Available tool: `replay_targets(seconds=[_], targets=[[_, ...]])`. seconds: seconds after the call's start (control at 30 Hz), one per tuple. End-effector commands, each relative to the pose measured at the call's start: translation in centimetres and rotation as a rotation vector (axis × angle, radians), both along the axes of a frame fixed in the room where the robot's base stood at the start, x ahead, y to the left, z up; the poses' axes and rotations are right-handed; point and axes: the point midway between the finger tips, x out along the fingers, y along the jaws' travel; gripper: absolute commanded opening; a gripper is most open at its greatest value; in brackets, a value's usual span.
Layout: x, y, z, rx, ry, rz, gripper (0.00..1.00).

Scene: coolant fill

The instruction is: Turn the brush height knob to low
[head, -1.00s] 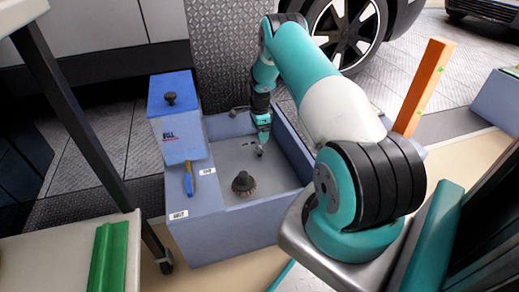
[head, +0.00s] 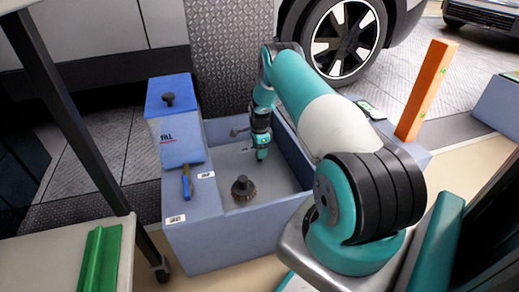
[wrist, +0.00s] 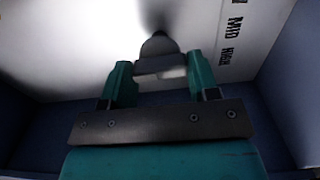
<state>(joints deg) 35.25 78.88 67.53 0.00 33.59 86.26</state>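The brush height knob (wrist: 158,47) is dark grey, with a rounded part above a wider block, in the wrist view. It stands on a pale panel with the words MID and HIGH (wrist: 231,38) at upper right. No LOW mark shows, and I cannot tell which mark the knob points to. My gripper (wrist: 160,75) has one teal finger on each side of the block, with no clear gap at either side; it looks shut on it. In the head view my gripper (head: 262,152) points down inside the grey-blue basin (head: 285,185) and hides the knob.
A black round brush (head: 243,187) stands on the basin floor, left of and nearer than my gripper. The blue-lidded FILL box (head: 180,138) and a blue-and-yellow piece (head: 186,182) are at left. An orange post (head: 428,90) stands at right. The basin walls surround my gripper.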

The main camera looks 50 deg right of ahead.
Motion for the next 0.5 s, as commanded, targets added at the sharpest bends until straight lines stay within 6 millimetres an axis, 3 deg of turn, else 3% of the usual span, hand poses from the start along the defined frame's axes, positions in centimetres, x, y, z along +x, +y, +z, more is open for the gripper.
replay_targets(seconds=[0.5], targets=[[0.01, -0.01, 0.09, 0.000, 0.000, 0.125, 0.32]])
